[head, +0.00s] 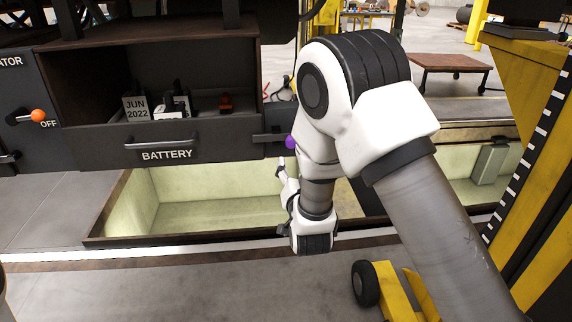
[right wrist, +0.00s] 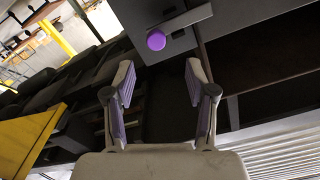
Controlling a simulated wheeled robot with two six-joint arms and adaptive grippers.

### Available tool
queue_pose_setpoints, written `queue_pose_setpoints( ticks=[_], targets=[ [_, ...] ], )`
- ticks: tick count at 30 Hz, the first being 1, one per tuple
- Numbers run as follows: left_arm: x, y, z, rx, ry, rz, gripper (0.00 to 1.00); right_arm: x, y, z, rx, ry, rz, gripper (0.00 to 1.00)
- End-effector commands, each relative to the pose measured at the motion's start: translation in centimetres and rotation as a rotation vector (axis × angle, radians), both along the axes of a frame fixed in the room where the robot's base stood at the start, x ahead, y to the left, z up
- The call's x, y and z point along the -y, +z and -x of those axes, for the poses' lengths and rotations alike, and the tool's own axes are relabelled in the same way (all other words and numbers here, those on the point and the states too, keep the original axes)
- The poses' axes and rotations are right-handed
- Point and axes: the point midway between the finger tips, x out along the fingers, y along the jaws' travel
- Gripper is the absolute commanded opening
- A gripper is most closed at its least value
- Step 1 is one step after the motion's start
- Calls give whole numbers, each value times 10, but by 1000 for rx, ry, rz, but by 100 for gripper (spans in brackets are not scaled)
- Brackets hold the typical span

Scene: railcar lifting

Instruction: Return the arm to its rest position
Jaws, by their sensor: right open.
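My right arm comes in from the right in the head view and bends down in front of the black equipment box (head: 190,140). My right gripper (head: 283,172) is partly hidden by its own wrist and hangs just below a purple knob (head: 291,142). In the right wrist view the gripper (right wrist: 161,76) is open, its two fingers spread with nothing between them. The purple knob (right wrist: 156,40) shows beyond the fingertips, on a dark panel, apart from them. My left gripper is not in view.
A battery drawer (head: 165,143) and an orange-tipped lever (head: 37,116) are on the dark box. A lit pit (head: 205,213) opens below it. A yellow striped post (head: 530,120) stands close at right. A wheeled cart (head: 448,64) is farther back.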

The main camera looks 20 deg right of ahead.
Motion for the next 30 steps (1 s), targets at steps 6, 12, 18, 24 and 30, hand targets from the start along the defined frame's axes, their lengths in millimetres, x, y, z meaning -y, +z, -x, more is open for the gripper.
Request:
queue_pose_setpoints(
  ticks=[6, 12, 18, 24, 30],
  targets=[
    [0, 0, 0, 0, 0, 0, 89, 0, -5, 0, -9, -1, 0, 56],
    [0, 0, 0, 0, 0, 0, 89, 9, -103, 28, -194, -16, -15, 56],
    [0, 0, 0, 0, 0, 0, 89, 5, -253, 129, -656, 49, -42, 56],
    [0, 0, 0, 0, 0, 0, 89, -16, -346, 276, -1205, 222, -44, 56],
    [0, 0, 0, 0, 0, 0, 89, -39, -354, 368, -1563, 484, 5, 56]
  ],
)
